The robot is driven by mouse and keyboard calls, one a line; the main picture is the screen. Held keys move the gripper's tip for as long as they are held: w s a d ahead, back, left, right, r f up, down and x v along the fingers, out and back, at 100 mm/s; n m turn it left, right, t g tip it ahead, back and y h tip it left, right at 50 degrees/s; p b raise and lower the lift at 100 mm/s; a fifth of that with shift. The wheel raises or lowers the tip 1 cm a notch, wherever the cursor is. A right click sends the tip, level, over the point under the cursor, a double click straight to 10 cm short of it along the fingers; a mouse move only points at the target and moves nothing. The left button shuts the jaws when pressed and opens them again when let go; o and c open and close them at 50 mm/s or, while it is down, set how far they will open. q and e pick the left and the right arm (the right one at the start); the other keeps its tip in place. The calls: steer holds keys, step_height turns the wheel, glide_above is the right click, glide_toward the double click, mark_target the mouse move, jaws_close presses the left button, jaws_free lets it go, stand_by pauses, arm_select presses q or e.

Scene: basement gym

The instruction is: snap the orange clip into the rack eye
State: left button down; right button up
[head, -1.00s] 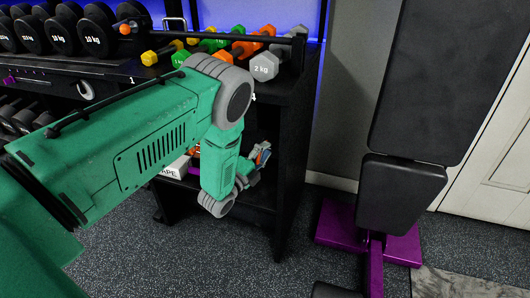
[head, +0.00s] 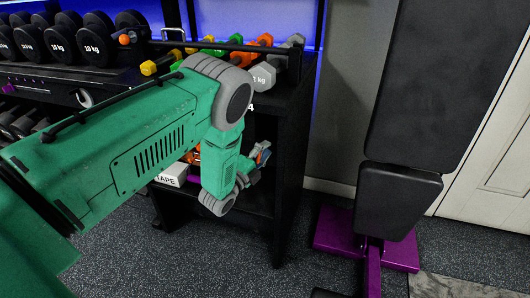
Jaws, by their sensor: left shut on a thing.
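My left gripper (head: 258,162) is at the end of the green arm, in front of the black rack's open lower compartment. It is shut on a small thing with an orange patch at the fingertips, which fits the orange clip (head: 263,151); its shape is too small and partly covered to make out. My own wrist hides much of the rack behind it. I cannot pick out the rack eye for sure; a silver round fitting (head: 85,98) sits on the rack's front at left. My right gripper is not in view.
The black rack (head: 290,150) carries coloured dumbbells (head: 262,77) on top and black dumbbells at left. A black bench (head: 398,200) with a purple base stands at right. Floor between them is clear.

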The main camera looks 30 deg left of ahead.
arm_select(q)
steer(key=shift+w+r+p, duration=0.4)
steer(key=shift+r, duration=0.45)
steer(key=shift+d, duration=0.1)
